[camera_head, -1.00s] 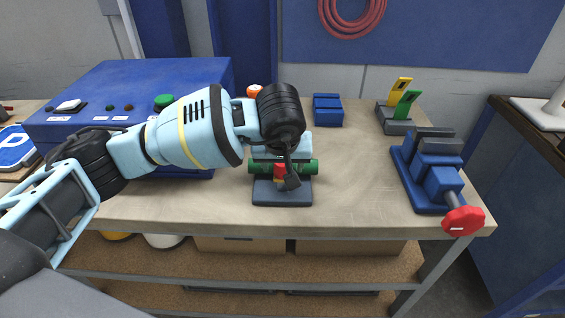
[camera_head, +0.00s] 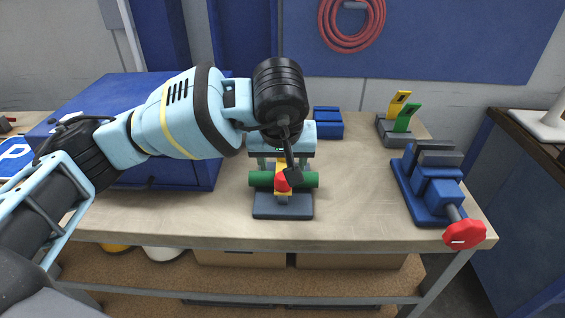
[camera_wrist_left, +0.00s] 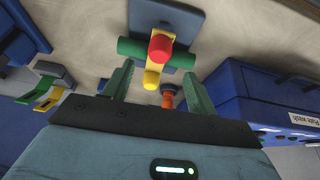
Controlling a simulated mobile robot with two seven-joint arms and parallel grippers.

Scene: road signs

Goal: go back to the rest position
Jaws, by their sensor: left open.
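My left gripper (camera_head: 282,172) hangs above the small fixture at the middle of the bench, fingers pointing down. In the left wrist view its two fingers (camera_wrist_left: 158,88) are apart with nothing held between them. The fixture has a dark base plate (camera_head: 283,212), a green cylinder (camera_head: 309,180) lying across it and a yellow bar with a red knob (camera_head: 283,182). The red knob also shows in the left wrist view (camera_wrist_left: 161,46), beyond the fingertips. The arm partly hides the fixture's back in the head view. My right gripper is in neither view.
A blue vise with a red handle (camera_head: 464,234) stands at the bench's right. Behind it are yellow and green levers (camera_head: 404,116) on a grey block. A blue block (camera_head: 328,122) sits at the back. A large blue box (camera_head: 200,176) fills the left. Bench surface (camera_head: 360,200) right of the fixture is clear.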

